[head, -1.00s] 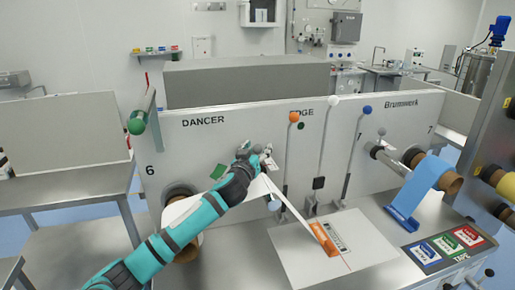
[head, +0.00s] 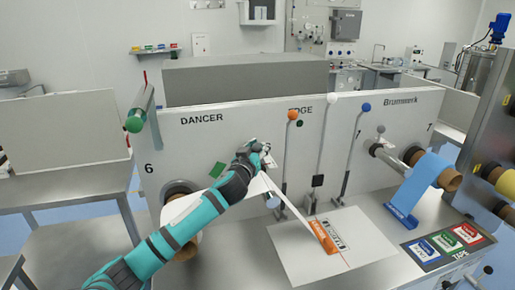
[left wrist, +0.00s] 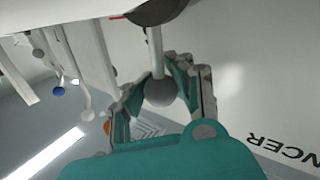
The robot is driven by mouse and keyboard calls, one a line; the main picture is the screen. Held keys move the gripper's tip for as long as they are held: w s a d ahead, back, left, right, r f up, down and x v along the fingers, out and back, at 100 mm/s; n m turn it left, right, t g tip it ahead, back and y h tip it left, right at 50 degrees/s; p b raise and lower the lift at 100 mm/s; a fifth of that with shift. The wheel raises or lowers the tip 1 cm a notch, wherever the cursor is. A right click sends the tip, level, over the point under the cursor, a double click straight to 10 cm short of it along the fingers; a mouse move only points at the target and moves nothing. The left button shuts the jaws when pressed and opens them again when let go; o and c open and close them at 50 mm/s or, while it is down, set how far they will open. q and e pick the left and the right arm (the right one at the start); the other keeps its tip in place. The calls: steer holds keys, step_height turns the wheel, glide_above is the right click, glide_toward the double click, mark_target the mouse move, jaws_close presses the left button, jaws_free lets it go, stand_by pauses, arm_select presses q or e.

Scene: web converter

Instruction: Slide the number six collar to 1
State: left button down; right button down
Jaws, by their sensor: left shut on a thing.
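My left gripper (head: 262,152) is in front of the grey machine panel (head: 225,150), below and right of the word DANCER. In the left wrist view, the left gripper (left wrist: 160,95) is shut on a grey ball knob (left wrist: 160,93). A pale rod joins the knob to a dark round part (left wrist: 155,9), which looks like a collar and is cut off by the frame edge. In the head view the gripper hides the knob. The number 6 (head: 149,168) is printed at the panel's left end. No collar scale reading is legible. My right gripper is not in view.
A white roll (head: 184,212) lies behind my left forearm, its web running right to an orange piece (head: 323,236). Levers with orange (head: 292,114), white (head: 333,98) and blue (head: 367,107) knobs stand right of the gripper. A blue web (head: 424,185) hangs farther right.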

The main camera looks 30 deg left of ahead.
arm_select(q)
steer(key=shift+f, duration=0.1)
steer(key=shift+w, duration=0.1)
steer(key=shift+w+a+b, duration=0.25)
steer(key=shift+a+b, duration=0.05)
steer(key=shift+a, duration=0.2)
steer(key=c, duration=1)
jaws_free()
steer(key=shift+s+a, duration=0.3)
steer(key=shift+a, duration=0.1)
steer(key=shift+s+d, duration=0.5)
steer(key=v, duration=1.1)
steer(key=shift+a, duration=0.25)
